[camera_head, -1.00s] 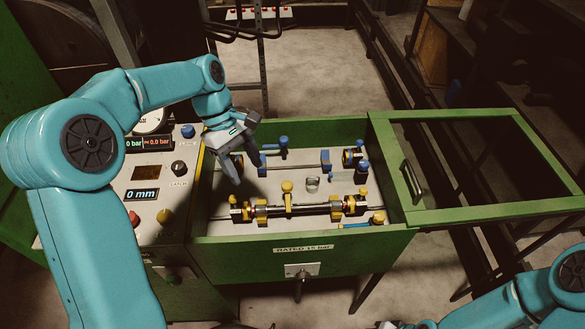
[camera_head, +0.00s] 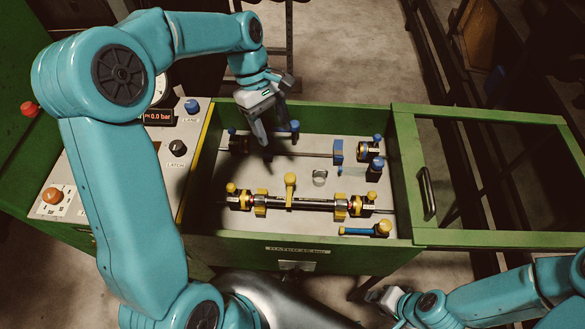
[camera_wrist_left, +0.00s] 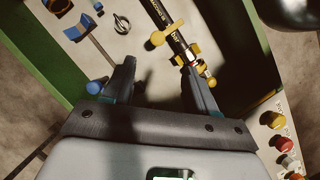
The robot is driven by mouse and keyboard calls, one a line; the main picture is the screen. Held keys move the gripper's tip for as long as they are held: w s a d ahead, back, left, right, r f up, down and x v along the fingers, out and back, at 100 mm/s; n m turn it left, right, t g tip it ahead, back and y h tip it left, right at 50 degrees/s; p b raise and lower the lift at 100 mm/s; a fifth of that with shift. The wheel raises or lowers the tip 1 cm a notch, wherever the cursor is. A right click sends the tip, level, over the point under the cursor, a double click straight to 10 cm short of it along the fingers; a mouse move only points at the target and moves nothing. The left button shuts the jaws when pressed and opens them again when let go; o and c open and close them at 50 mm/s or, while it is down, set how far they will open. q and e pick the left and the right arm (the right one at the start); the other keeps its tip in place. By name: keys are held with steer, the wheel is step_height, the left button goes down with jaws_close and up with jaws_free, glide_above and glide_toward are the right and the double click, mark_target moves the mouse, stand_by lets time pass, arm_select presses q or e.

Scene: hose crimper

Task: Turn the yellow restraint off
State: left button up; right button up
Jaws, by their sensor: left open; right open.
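A long dark hose assembly with yellow clamps (camera_head: 260,203) lies across the near half of the green box. A yellow upright lever with a round knob (camera_head: 290,181) stands at its middle; it also shows in the left wrist view (camera_wrist_left: 166,33). I cannot tell for sure which yellow part is the restraint. A yellow knob on a blue bar (camera_head: 382,227) lies near the front right corner. My left gripper (camera_head: 267,142) is open and empty above the box, behind and left of the lever. My right gripper (camera_head: 374,296) is open and empty outside the box, in front.
A blue-marked rod (camera_head: 305,155) runs across the back half. A small metal ring (camera_head: 320,177) sits between the rows. The box's green walls (camera_head: 400,150) and open framed lid (camera_head: 490,236) bound the space. A control panel (camera_head: 178,165) with knobs stands left.

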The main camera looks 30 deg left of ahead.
arm_select(q)
glide_toward(290, 176)
steer(key=p+x, duration=0.1)
steer(key=x, duration=0.7)
steer(key=shift+w+a+f, duration=0.1)
steer(key=shift+a+f, duration=0.05)
steer(key=shift+a, duration=0.05)
steer(key=shift+d+f, duration=0.15)
steer(key=shift+f, duration=0.1)
steer(key=shift+s+d+r, duration=0.15)
steer(key=shift+s+d, duration=0.15)
steer(key=shift+s, duration=0.15)
steer(key=shift+w+a, duration=0.2)
steer(key=shift+w, duration=0.05)
steer(key=shift+c, duration=1)
steer(key=shift+w+f, duration=0.1)
steer(key=shift+f, duration=0.15)
steer(key=c, duration=0.5)
steer(key=shift+r, duration=0.15)
jaws_close()
